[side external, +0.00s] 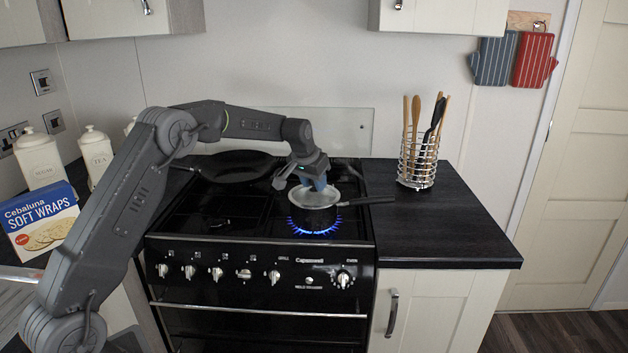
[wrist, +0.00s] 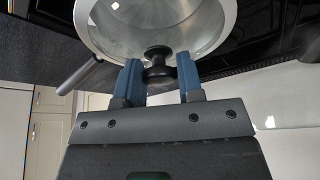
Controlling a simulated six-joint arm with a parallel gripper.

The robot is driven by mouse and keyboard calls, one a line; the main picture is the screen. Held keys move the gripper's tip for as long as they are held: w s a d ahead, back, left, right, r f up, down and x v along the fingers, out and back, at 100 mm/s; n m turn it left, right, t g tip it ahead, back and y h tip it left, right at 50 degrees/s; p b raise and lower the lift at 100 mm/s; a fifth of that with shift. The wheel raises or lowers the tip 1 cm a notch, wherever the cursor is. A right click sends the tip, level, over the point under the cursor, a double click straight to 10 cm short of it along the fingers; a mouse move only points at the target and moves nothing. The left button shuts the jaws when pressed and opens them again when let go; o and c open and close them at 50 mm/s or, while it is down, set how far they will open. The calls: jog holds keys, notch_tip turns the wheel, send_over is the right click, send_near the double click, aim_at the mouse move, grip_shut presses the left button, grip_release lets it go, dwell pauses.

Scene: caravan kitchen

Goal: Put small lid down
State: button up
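The small lid (side external: 315,196) is a pale, see-through disc with a silver rim, lying over the mouth of a small dark saucepan (side external: 314,217). In the wrist view the small lid (wrist: 185,22) fills the top, with its black knob (wrist: 158,66) towards me. My gripper (side external: 314,183) points down at the lid from above. In the wrist view the blue fingers of my gripper (wrist: 161,80) are on either side of the knob and appear to touch it. I cannot tell whether the lid rests on the rim or hangs just above it.
The saucepan stands on a lit burner with blue flames (side external: 314,230), its handle (side external: 367,200) pointing right. A black frying pan (side external: 236,166) is at the back left of the stove. The worktop (side external: 440,230) right of the stove is clear in front of a utensil holder (side external: 417,165).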

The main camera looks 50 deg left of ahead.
jog(key=o, duration=0.4)
jog(key=shift+r, duration=0.15)
jog(key=shift+r, duration=0.3)
jog(key=v, duration=1.2)
jog(key=s+d+r, duration=0.4)
jog(key=s+d, duration=0.3)
jog(key=s, duration=0.1)
jog(key=s+d+f+m, duration=0.1)
jog(key=s+d+f, duration=0.1)
jog(key=s, duration=0.7)
jog(key=s+d+f+m, duration=0.1)
jog(key=s+d+f, duration=0.1)
jog(key=s+d, duration=0.3)
jog(key=s+d+f+t+h, duration=0.1)
jog(key=s+d, duration=0.3)
jog(key=s, duration=0.9)
jog(key=shift+s+d+f+m, duration=0.15)
jog(key=shift+f+m, duration=0.25)
jog(key=shift+f, duration=0.35)
